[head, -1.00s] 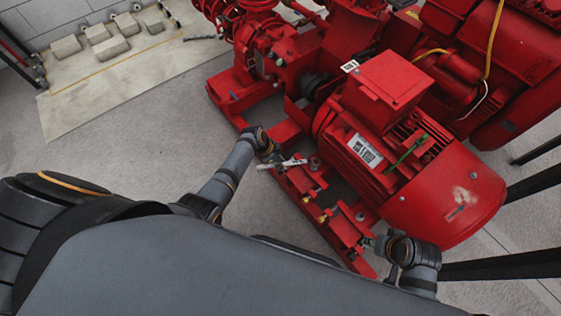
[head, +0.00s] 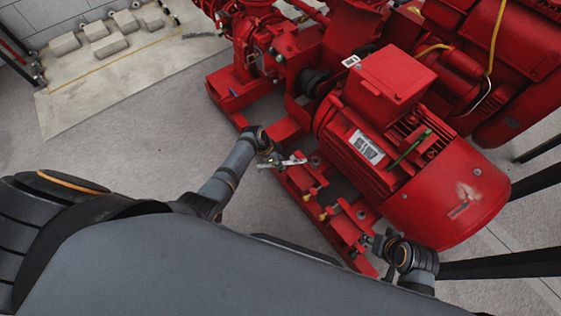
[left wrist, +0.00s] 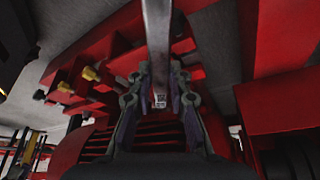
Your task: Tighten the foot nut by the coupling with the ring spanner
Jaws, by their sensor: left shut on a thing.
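My left gripper (head: 273,159) is shut on the ring spanner (head: 293,162), a pale metal bar lying across the edge of the red base frame. In the left wrist view the spanner (left wrist: 158,40) runs upward from between the fingers (left wrist: 159,88). The spanner's right end is close to a grey foot nut (head: 315,160) by the motor foot on the coupling side. I cannot tell whether the ring is around the nut. The dark coupling (head: 315,82) is behind it. My right gripper (head: 377,243) is by the frame's near end; its fingers are too small to read.
The red motor (head: 400,150) stands close beyond the spanner. Another foot bolt (head: 360,214) and brass-coloured fittings (head: 322,216) are along the red base frame (head: 345,235). A pale mat with grey blocks (head: 108,45) lies at the back left. The floor (head: 130,150) left of the frame is clear.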

